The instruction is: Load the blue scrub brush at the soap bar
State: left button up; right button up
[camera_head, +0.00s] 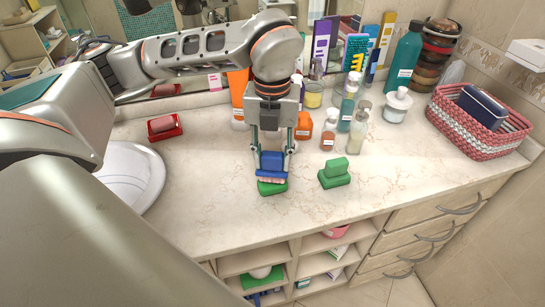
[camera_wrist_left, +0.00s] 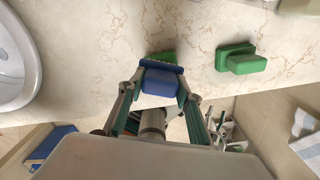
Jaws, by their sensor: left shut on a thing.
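My left gripper (camera_head: 272,152) points down over the counter and is shut on the blue scrub brush (camera_head: 271,163). Its two fingers clasp the sides of the blue handle, also seen in the left wrist view (camera_wrist_left: 160,82). The pale pink bristles face down onto a green soap bar (camera_head: 272,188) lying on the counter; they appear to touch its top. In the left wrist view the brush hides most of that soap bar (camera_wrist_left: 165,56). My right gripper is in neither view.
A green block-shaped item (camera_head: 335,174) stands just right of the brush. A red soap dish (camera_head: 164,127) lies to the left, near the sink (camera_head: 132,170). Several bottles stand behind, and a pink woven basket (camera_head: 480,125) is at right. The counter's front edge is close.

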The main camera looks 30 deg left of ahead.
pick_arm(q)
jog(key=shift+r+p, duration=0.55)
jog(key=shift+r, duration=2.4)
